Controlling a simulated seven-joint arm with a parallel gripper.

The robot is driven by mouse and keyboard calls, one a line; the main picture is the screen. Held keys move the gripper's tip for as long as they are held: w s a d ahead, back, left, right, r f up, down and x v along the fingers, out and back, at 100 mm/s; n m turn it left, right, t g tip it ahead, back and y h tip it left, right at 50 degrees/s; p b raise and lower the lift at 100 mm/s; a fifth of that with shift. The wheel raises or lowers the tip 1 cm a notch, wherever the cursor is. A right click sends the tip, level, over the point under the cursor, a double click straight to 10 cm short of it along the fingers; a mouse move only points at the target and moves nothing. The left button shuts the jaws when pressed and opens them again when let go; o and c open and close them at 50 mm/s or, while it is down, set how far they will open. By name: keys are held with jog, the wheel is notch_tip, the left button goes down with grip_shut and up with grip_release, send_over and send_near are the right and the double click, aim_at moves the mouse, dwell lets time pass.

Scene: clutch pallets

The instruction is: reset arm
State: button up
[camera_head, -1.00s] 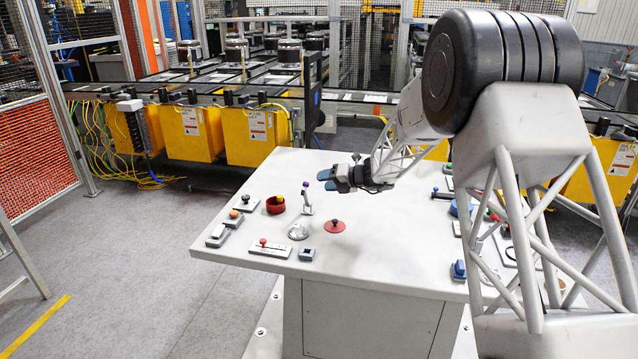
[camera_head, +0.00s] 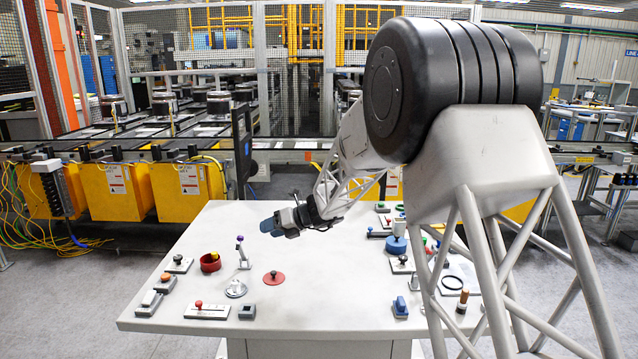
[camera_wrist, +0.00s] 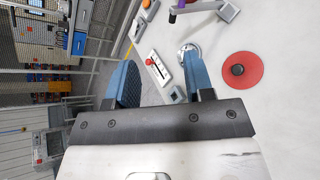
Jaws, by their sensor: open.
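My gripper (camera_head: 272,226) is above the white table (camera_head: 330,290), right of the purple-topped lever (camera_head: 241,252) in the head view. In the wrist view its two blue fingers (camera_wrist: 160,82) are apart with nothing between them. The red disc with a dark knob (camera_head: 274,277) lies below the gripper; it also shows at the right of the wrist view (camera_wrist: 242,71). My arm reaches in from the right and hides part of the table's right side.
At the table's left are a red cup (camera_head: 210,263), a red-knobbed slider (camera_head: 206,310) and small switch boxes (camera_head: 149,303). At the right are a blue round part (camera_head: 396,245) and a blue switch (camera_head: 400,307). The table's middle is clear. Yellow conveyor boxes (camera_head: 115,193) stand behind.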

jog(key=s+d+r+n+h, duration=0.25)
jog(key=s+d+n, duration=0.3)
jog(key=s, duration=0.35)
jog(key=s+d+r+n+h, duration=0.1)
jog(key=s+d+r+n, duration=0.3)
jog(key=s+d, duration=0.3)
jog(key=s+d+r+n+h, duration=0.2)
jog(key=s+d+r+n, duration=0.25)
jog(key=s, duration=0.55)
jog(key=s+d+f+n+h, duration=0.1)
jog(key=s+d+n, duration=0.3)
jog(key=s, duration=0.5)
jog(key=s+d+f+n+h, duration=0.1)
jog(key=s+d+n+h, duration=0.3)
jog(key=s+d, duration=0.3)
jog(key=s+d+f+n+h, duration=0.1)
jog(key=s+d+n, duration=0.4)
jog(key=s, duration=0.7)
jog(key=shift+s+d+f+n+t+h, duration=0.2)
jog(key=shift+d+n+t+h, duration=0.1)
jog(key=shift+n+h, duration=0.4)
